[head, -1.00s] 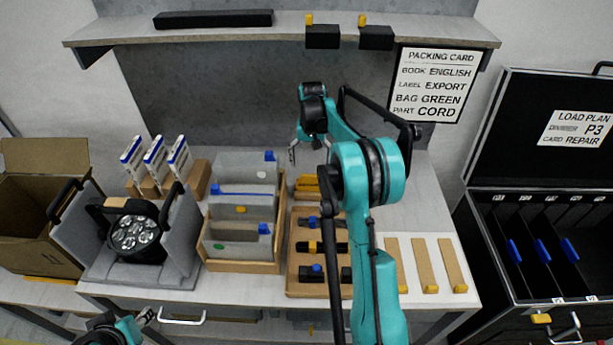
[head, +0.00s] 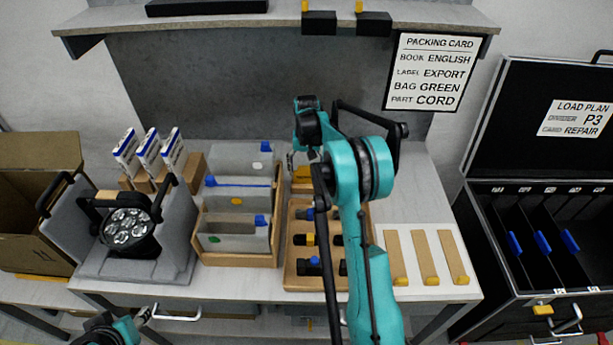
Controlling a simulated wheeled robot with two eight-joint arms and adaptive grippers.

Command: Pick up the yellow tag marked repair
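Yellow pieces (head: 303,174) lie in a wooden holder at the back of the bench, right of the grey bag rack. They may be the tags, but no word on them is readable and my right arm covers part of them. My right gripper (head: 291,160) is just above and left of them, pointing down; its fingers are small and partly hidden, so I cannot tell whether it is open or touches a tag. My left gripper (head: 148,313) is low at the bottom left, in front of the bench edge, far from the yellow pieces; its finger state is unclear.
The bag rack (head: 202,241) stands left of the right arm, a wooden parts tray (head: 290,272) in front. A stage light (head: 130,228) sits in grey foam at left. An open black case (head: 490,262) with a load plan (head: 575,118) is at right. A shelf (head: 230,22) overhangs the back.

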